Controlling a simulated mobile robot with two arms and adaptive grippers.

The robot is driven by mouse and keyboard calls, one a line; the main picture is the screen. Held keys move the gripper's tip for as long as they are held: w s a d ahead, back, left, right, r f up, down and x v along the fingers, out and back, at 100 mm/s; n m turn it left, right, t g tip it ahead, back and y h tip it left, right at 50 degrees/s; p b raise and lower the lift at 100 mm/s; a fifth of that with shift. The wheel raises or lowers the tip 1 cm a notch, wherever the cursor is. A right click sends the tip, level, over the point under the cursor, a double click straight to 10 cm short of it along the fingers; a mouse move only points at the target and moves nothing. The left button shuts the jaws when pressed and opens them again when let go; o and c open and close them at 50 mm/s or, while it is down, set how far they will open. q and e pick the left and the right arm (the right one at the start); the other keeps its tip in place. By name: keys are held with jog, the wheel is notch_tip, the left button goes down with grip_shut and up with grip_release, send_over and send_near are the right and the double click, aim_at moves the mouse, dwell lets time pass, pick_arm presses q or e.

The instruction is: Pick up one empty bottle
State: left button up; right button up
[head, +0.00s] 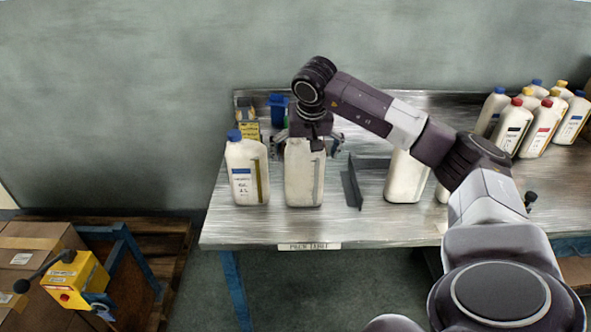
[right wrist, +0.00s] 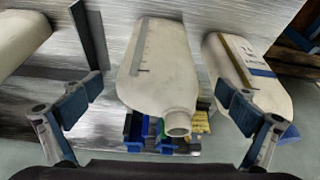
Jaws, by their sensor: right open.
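A white, uncapped bottle (head: 304,180) stands upright on the metal table, left of centre in the head view. My right gripper (head: 308,142) is above and behind its neck, pointing down. In the right wrist view the same bottle (right wrist: 158,75) lies between the two spread fingers of the right gripper (right wrist: 157,112), with its open neck showing. The fingers look apart from the bottle, with nothing held. Another white bottle (head: 405,178) stands further right, partly hidden by my right arm. My left gripper is not in view.
A blue-capped, labelled bottle (head: 246,170) stands close on the left. A dark divider (head: 352,185) stands to the right. Several capped bottles (head: 541,122) fill the table's right end. Blue bins (head: 278,108) sit behind. The table's front strip (head: 300,228) is clear.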

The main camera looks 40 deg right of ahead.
jog(key=shift+s+d+f, duration=0.1)
jog(key=shift+d+f, duration=0.15)
jog(key=shift+f, duration=0.45)
jog(key=shift+w+d+f+p, duration=0.25)
jog(key=shift+w+f+p, duration=0.1)
jog(key=shift+f, duration=0.15)
jog(key=shift+w+d+f+p, duration=0.2)
jog(key=shift+w+f+p, duration=0.15)
jog(key=shift+f, duration=0.1)
jog(key=shift+x, duration=1.2)
jog(key=shift+w, duration=0.15)
jog(key=c, duration=1.2)
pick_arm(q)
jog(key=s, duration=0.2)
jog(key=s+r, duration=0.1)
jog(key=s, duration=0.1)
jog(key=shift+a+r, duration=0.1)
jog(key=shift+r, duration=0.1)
pick_arm(e)
jog(key=shift+c, duration=0.2)
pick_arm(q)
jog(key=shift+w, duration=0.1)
pick_arm(e)
jog(key=shift+r, duration=0.1)
